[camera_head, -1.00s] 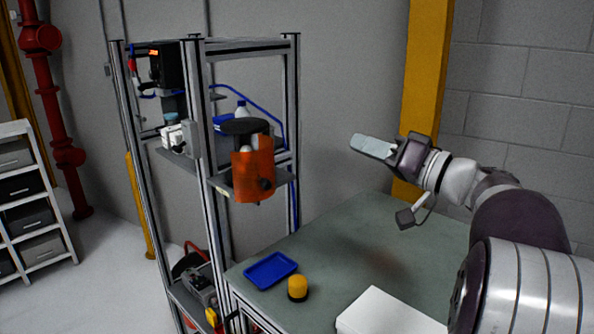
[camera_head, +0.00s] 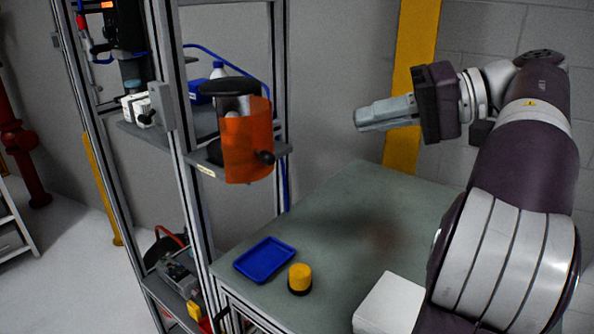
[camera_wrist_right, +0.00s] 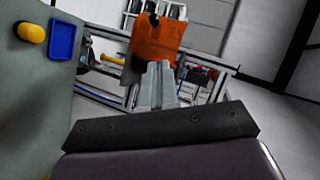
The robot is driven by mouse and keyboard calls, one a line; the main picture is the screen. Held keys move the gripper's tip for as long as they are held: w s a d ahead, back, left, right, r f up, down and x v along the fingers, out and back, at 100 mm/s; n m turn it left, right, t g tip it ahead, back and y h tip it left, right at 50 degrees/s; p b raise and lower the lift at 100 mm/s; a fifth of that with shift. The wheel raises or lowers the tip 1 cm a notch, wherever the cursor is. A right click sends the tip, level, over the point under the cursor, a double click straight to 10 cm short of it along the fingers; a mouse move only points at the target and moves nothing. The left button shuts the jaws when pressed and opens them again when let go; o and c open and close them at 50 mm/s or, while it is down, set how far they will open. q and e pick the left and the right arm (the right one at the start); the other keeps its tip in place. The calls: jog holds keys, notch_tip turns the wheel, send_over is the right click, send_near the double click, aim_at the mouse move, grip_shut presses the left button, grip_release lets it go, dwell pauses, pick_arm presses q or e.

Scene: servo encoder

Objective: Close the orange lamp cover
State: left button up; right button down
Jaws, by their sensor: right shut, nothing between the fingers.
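The orange lamp cover (camera_head: 248,142) is a curved, see-through sheet on a shelf of the metal frame, under a round black top. A dark knob (camera_head: 265,157) sticks out at its lower right. Through the cover and at its left side, a pale object shows inside. My right gripper (camera_head: 362,119) is shut and empty, to the right of the cover and apart from it, pointing left. In the right wrist view the cover (camera_wrist_right: 158,38) shows beyond the fingertips, with its knob near the top. My left gripper is in neither view.
A grey-green table (camera_head: 345,222) stands below, with a blue tray (camera_head: 265,259), a yellow-topped button (camera_head: 300,277) and a white box (camera_head: 390,305). Metal posts (camera_head: 173,110) stand left of the cover. A yellow column (camera_head: 409,75) is behind my right arm. The air between gripper and cover is clear.

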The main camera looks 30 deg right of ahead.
send_near(263, 142)
jog(key=w, duration=0.2)
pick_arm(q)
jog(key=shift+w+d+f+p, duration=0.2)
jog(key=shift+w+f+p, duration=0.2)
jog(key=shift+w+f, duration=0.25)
pick_arm(e)
jog(key=shift+s+a+f, duration=0.1)
jog(key=shift+a+f, duration=0.3)
jog(key=shift+a, duration=0.3)
jog(key=shift+s+a+f, duration=0.1)
jog(key=shift+a+f, duration=0.3)
jog(key=shift+a, duration=0.3)
jog(key=shift+s+a+f, duration=0.15)
jog(key=shift+a+f, duration=0.25)
jog(key=shift+a, duration=0.3)
